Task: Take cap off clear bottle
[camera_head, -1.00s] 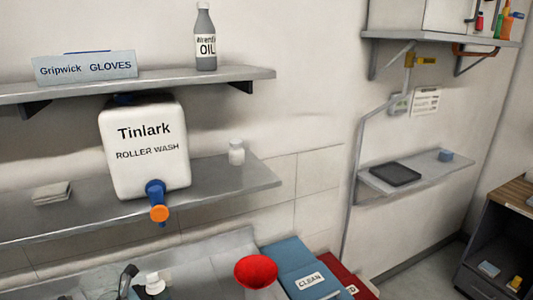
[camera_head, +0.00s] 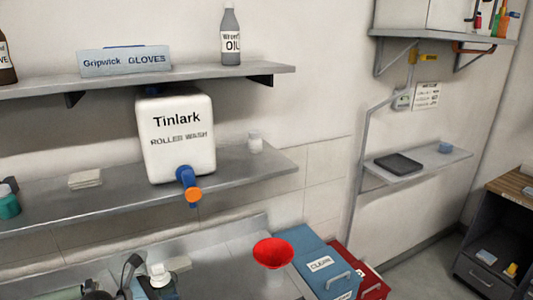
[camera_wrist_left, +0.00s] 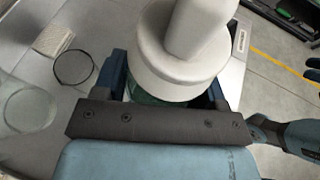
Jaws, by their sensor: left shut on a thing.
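My left gripper (camera_head: 157,289) is low at the left of the head view, shut on the clear bottle just under its white cap (camera_head: 158,270). In the left wrist view, the wide white cap (camera_wrist_left: 180,55) with a narrower stem sits on the bottle. A strip of the greenish clear bottle (camera_wrist_left: 155,99) shows below it, between the blue fingers of the gripper (camera_wrist_left: 166,90). The cap is on the bottle. The rest of the bottle is hidden by the gripper.
A red funnel (camera_head: 273,253) is right of the gripper, beside a blue CLEAN bin (camera_head: 318,264) and a red bin (camera_head: 366,284). A white Tinlark container (camera_head: 178,137) stands on the shelf above. A clear round vessel (camera_wrist_left: 28,110) is left in the wrist view.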

